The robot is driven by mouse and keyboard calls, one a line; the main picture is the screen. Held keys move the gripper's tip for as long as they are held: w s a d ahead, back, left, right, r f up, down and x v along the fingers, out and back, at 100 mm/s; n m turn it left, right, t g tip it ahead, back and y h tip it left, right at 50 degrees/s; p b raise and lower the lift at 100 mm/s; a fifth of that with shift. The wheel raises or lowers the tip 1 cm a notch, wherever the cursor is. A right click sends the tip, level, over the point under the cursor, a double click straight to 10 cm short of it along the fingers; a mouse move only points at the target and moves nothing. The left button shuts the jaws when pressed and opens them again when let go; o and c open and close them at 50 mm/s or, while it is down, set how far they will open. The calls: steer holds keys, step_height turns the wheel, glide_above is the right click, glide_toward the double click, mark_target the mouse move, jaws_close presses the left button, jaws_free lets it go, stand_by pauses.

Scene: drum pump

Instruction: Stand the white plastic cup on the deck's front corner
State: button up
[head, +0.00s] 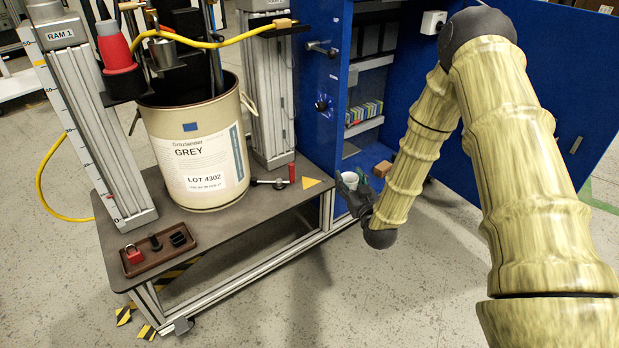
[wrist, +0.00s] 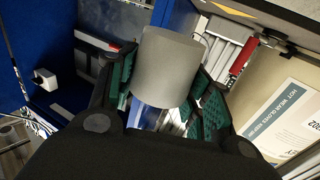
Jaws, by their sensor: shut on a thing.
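The white plastic cup (head: 350,180) is in my gripper (head: 358,197), just right of the deck's right end and in front of the open blue cabinet. Its open top shows in the head view. In the wrist view the cup (wrist: 168,66) looks grey and sits between the green finger pads of my gripper (wrist: 165,92), which is shut on it. The deck (head: 235,222) is a dark grey top on a metal frame. A yellow triangle (head: 310,183) marks its corner nearest the cup. The gap between cup and deck is hard to judge.
On the deck stand a GREY drum (head: 197,160), a red-handled tool (head: 275,182) close to the triangle, and a brown tray (head: 158,250) with a red padlock. The blue cabinet (head: 318,100) holds a brown block (head: 382,168). The triangle itself is bare.

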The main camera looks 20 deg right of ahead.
steer(key=shift+w, duration=0.3)
steer(key=w+a+b, duration=0.2)
steer(key=w, duration=0.2)
steer(key=w+a+f+b, duration=0.1)
steer(key=w+a, duration=0.2)
steer(key=w, duration=0.1)
steer(key=w+a+b, duration=0.2)
steer(key=w, duration=0.2)
steer(key=shift+w+a+f+b, duration=0.15)
steer(key=shift+w+b, duration=0.1)
steer(key=shift+b, duration=0.1)
steer(key=f+b, duration=0.2)
steer(key=shift+w+a+f, duration=0.2)
steer(key=shift+w+f, duration=0.1)
steer(key=shift+f, duration=0.05)
steer(key=shift+f+b, duration=0.3)
steer(key=shift+f, duration=0.1)
steer(key=shift+f, duration=0.1)
steer(key=o, duration=0.9)
